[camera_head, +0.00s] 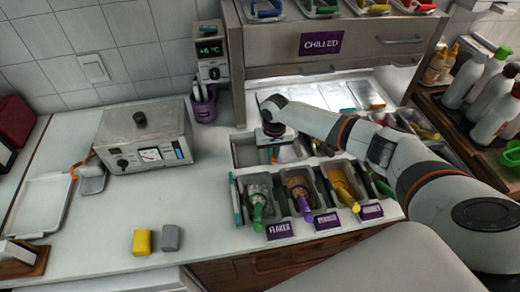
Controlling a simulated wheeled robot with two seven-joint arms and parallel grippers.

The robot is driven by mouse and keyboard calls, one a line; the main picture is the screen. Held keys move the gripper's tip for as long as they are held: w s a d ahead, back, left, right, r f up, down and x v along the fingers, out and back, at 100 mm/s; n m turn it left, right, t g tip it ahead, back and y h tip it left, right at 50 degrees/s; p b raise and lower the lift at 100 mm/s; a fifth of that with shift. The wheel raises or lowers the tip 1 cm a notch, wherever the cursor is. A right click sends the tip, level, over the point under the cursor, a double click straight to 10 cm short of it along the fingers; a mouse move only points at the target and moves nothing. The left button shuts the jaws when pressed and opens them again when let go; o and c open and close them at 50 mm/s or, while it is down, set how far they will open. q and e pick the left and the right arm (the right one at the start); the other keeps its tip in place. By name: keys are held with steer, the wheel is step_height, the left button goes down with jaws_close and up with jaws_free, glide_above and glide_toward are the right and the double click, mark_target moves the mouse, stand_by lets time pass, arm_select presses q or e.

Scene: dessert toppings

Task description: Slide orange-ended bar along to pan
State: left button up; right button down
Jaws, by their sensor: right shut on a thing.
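My right gripper (273,132) reaches in from the right and points down over the back-left of the counter's sunken well. It is shut on a thin bar, mostly hidden beneath it. A narrow teal piece shows just below the fingers. I cannot make out an orange end there. An empty-looking metal pan (245,152) lies under and beside the gripper. In front are three pans with toppings: a left pan (247,183) with a green-handled scoop, a middle one (288,178) with a purple-handled scoop, and a right one (331,171) with a yellow-handled scoop. My left gripper is out of view.
A teal bar (235,200) lies along the left edge of the pans. Purple labels (326,220) line the front. A metal warmer (145,140), a white tray (43,204), and yellow (142,242) and grey (171,238) blocks stand left. The left counter's middle is clear.

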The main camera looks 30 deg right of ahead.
steer(key=c, duration=1.5)
jaws_free()
step_height(320, 180, up, 12)
steer(key=shift+r+b, duration=0.1)
steer(key=shift+b, duration=0.65)
